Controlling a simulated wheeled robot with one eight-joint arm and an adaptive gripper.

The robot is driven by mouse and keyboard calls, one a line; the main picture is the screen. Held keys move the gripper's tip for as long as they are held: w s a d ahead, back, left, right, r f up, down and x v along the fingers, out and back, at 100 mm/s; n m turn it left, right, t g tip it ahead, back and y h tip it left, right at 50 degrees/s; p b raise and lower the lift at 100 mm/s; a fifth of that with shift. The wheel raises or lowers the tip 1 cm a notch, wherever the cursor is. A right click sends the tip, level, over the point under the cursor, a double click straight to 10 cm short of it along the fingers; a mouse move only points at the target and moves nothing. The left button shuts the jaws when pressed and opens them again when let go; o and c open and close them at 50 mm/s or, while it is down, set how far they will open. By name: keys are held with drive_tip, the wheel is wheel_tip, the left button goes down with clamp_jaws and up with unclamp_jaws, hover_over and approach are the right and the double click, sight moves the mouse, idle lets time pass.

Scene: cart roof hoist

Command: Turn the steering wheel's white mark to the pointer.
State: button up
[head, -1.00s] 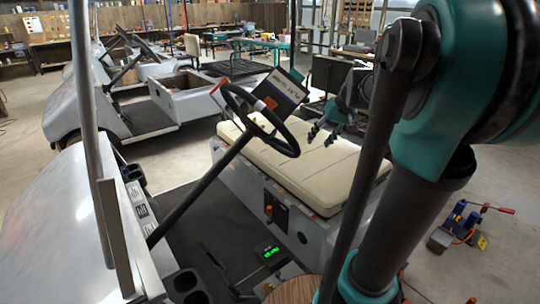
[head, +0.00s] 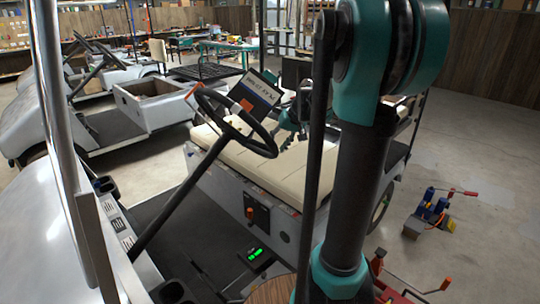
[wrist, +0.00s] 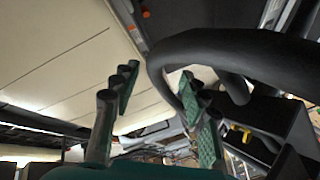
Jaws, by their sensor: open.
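The black steering wheel (head: 206,109) stands tilted on its slanted column above the cart floor. An orange piece (head: 247,104) shows near its upper right rim, and an orange-red one (head: 193,90) at its upper left; I cannot tell which is the pointer. I cannot make out the white mark surely. My gripper (head: 286,139) is at the wheel's right side, over the seat. In the wrist view my gripper (wrist: 158,80) is open, its teal fingers apart. The wheel rim (wrist: 225,45) curves close by the right finger; I cannot tell whether they touch.
The cream bench seat (head: 223,139) lies below and behind the wheel. A sign board (head: 256,92) stands just behind the rim. The cart's grey post (head: 52,90) rises at left. A blue and red tool (head: 428,212) stands on the floor at right, with open floor around it.

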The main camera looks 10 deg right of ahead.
drive_tip(key=x, duration=0.6)
clamp_jaws()
idle(0.4)
